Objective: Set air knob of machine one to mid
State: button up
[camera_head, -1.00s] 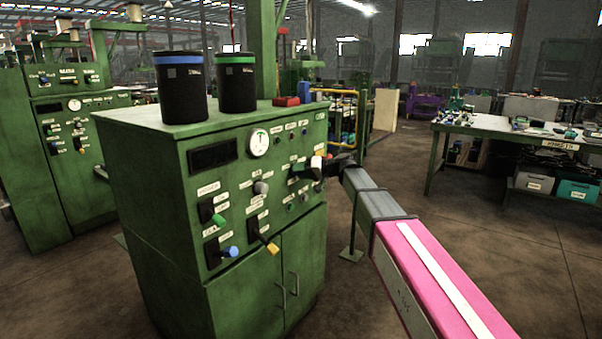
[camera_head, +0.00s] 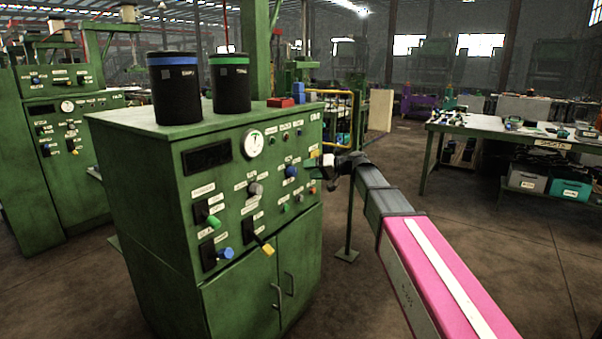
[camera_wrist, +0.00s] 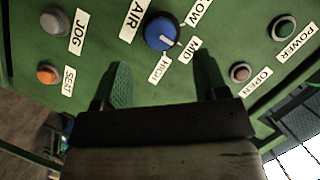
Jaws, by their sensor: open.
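The green machine (camera_head: 150,215) stands at the left centre of the head view. Its blue air knob (camera_head: 291,172) is on the front panel. In the wrist view the blue knob (camera_wrist: 160,31) sits by the AIR label, with LOW, MID (camera_wrist: 187,50) and HIGH (camera_wrist: 160,69) labels around it. Its white mark points between MID and HIGH, seemingly nearer MID. My gripper (camera_wrist: 162,64) is open and empty, its two fingers apart below the knob and not touching it. In the head view my gripper (camera_head: 316,165) is just right of the knob, near the panel.
Two black canisters (camera_head: 176,90) stand on the machine. A yellow-handled switch (camera_head: 262,246) sticks out lower. A workbench (camera_head: 480,128) is at right; floor between is clear.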

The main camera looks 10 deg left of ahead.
jog(key=shift+v, duration=2.1)
